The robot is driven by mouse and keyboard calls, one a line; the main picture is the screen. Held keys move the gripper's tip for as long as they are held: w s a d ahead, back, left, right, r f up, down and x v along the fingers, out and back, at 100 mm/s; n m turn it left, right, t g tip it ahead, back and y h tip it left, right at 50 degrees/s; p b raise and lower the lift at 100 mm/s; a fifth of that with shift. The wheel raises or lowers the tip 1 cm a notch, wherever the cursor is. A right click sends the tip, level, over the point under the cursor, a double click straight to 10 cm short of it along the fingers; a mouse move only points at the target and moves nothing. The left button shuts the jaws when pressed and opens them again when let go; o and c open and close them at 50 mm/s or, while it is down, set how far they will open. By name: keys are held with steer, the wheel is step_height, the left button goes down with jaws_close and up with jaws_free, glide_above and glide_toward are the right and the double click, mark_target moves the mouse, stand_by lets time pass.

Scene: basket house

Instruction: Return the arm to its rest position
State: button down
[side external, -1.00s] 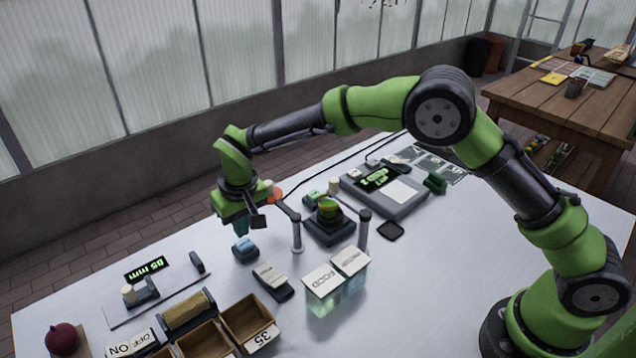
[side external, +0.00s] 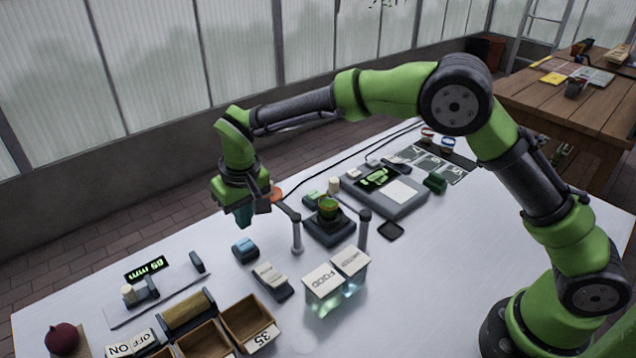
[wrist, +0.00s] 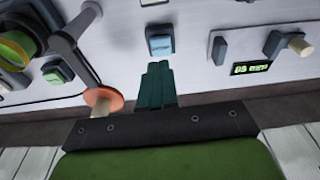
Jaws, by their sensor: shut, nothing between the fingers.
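My green arm reaches from its base at the lower right across the white table to the left. My gripper (side external: 244,216) hangs near the table's far edge, above the surface and left of the orange disc (side external: 274,193). In the wrist view its dark green fingers (wrist: 155,85) are together with nothing between them. The blue-topped block (side external: 245,249) lies on the table below and in front of my gripper; it also shows just past the fingertips in the wrist view (wrist: 161,42).
A stand with two posts (side external: 297,234) and a green-yellow cup (side external: 327,208) is right of my gripper. A grey scale (side external: 385,190), the FOOD box (side external: 323,282), a slide gauge (side external: 155,290) and wooden bins (side external: 248,320) stand around. Free air lies above the table.

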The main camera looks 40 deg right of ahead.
steer(key=s+d+r+m+t, duration=0.1)
steer(key=s+d+r, duration=0.4)
steer(key=s, duration=0.3)
steer(key=s+d+r+m+t+y, duration=0.1)
steer(key=s+d+r+m+t, duration=0.1)
steer(key=s+d+r, duration=0.3)
steer(key=s+d+r+m+t+y, duration=0.1)
steer(key=s+d+r, duration=0.4)
steer(key=s+d, duration=0.5)
steer(key=s+t, duration=0.1)
steer(key=s, duration=0.2)
steer(key=shift+s+d, duration=0.15)
steer(key=shift+d, duration=0.1)
